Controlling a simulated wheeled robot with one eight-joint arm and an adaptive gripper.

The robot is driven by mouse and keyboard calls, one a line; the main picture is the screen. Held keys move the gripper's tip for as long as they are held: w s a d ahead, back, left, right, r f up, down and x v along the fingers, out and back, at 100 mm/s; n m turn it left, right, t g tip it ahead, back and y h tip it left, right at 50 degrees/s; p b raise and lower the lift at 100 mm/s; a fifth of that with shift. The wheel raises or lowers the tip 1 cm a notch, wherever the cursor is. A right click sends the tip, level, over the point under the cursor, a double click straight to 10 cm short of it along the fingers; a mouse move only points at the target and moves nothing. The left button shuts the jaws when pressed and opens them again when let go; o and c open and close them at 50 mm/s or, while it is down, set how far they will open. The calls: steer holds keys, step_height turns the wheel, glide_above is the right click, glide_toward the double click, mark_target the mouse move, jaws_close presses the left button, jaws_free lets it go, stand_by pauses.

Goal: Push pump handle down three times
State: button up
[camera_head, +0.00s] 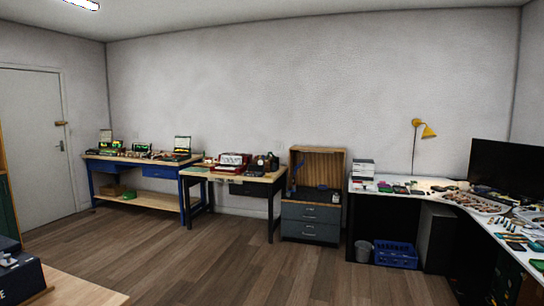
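I cannot make out a pump or a pump handle for certain in the head view. A dark box (18,279) with pale lettering stands on a light wooden table top (88,292) at the lower left. A small pale metallic part (8,259) shows on top of it, cut off by the left edge. I cannot tell what that part is. Small items on the far benches are too small to identify. My gripper and arm are not in view.
A blue-framed bench (137,166), a wooden desk (237,175) and a grey drawer cabinet (310,223) line the back wall. A white corner desk (420,190) stands right, with a blue crate (396,255) and a bin (363,250) below. The wooden floor (215,258) between is clear.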

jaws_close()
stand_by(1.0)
